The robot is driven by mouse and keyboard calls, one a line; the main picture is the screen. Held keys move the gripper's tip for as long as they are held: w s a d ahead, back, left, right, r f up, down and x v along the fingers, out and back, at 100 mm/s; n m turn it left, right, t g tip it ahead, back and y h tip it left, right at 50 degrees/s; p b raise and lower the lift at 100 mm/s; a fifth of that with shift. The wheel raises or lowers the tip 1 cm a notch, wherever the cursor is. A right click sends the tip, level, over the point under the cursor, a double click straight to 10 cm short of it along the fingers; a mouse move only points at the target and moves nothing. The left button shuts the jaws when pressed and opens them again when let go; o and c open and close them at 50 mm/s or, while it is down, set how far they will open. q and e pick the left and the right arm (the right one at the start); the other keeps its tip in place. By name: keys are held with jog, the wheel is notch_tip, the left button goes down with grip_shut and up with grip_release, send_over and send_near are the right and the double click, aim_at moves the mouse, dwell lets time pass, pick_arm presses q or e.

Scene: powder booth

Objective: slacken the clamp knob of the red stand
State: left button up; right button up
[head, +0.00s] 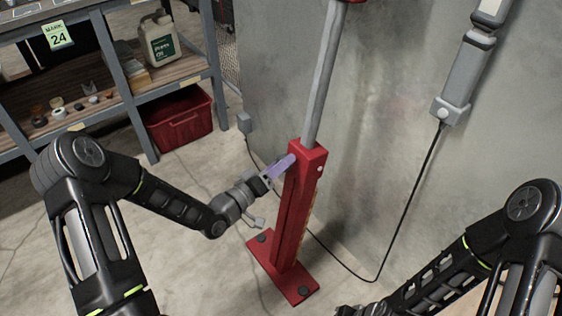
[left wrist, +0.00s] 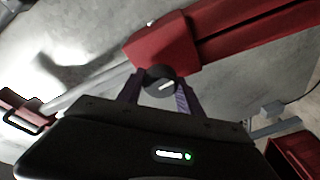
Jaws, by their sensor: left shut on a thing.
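The red stand (head: 293,215) stands upright on the floor against the grey wall, with a grey pole (head: 322,75) rising from its top. My left gripper (head: 280,168) is at the upper left side of the stand. In the left wrist view the black clamp knob (left wrist: 159,81) with a white mark sits between the purple fingers of my left gripper (left wrist: 159,92), which are shut on it. The red sleeve (left wrist: 165,45) of the stand lies just behind the knob. In the head view the fingers hide the knob. My right gripper is out of view; only my right arm shows.
A shelf rack (head: 130,85) with a jug (head: 160,42) and small items stands at the left. A black cable (head: 412,190) hangs from a grey wall unit (head: 462,85) to the floor behind the stand.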

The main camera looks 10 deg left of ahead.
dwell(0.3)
pick_arm(q)
jog(key=o, duration=1.4)
jog(key=shift+c, duration=0.2)
jog(key=v, duration=0.8)
jog(key=shift+p, duration=0.45)
jog(key=shift+w+d, duration=0.1)
